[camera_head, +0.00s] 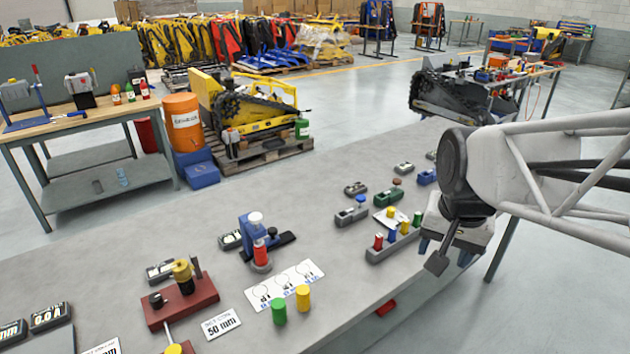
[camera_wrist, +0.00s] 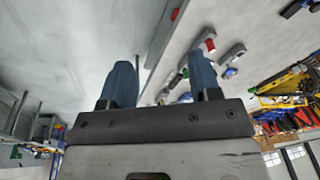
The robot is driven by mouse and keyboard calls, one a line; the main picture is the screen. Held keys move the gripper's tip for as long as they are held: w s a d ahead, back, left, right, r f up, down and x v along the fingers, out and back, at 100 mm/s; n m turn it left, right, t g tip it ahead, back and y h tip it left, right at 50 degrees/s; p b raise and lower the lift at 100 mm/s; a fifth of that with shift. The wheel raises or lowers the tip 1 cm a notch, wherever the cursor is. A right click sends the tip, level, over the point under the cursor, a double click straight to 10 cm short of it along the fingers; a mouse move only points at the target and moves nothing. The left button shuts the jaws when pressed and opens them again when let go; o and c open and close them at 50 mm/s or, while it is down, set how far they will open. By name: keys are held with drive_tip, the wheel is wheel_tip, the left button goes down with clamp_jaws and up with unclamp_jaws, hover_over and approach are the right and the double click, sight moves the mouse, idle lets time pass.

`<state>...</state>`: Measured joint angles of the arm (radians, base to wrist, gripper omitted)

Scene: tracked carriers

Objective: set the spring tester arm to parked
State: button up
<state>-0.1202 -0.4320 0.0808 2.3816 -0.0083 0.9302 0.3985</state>
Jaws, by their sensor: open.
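A blue stand (camera_head: 252,232) with a red and white piece stands mid-bench. Green (camera_head: 279,311) and yellow (camera_head: 303,297) cylinders stand by a white card (camera_head: 285,286). A grey rack (camera_head: 394,244) of coloured pegs is left of my gripper.

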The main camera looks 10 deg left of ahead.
drive_tip(key=w+a+m, duration=0.3)
drive_tip(key=w+a, duration=0.5)
drive_tip(key=w, duration=0.2)
drive_tip(key=m+g, duration=0.2)
drive_tip(key=m, duration=0.5)
hover_over(272, 229)
drive_tip(key=f, duration=1.4)
drive_tip(key=shift+s+d+f, duration=0.2)
drive_tip(key=shift+d+f, duration=0.15)
drive_tip(key=shift+d, duration=0.05)
drive_tip(key=shift+w+a+f, duration=0.1)
drive_tip(key=shift+a+f, duration=0.2)
drive_tip(key=shift+a, duration=0.1)
drive_tip(key=shift+f, duration=3.85)
clamp_jaws()
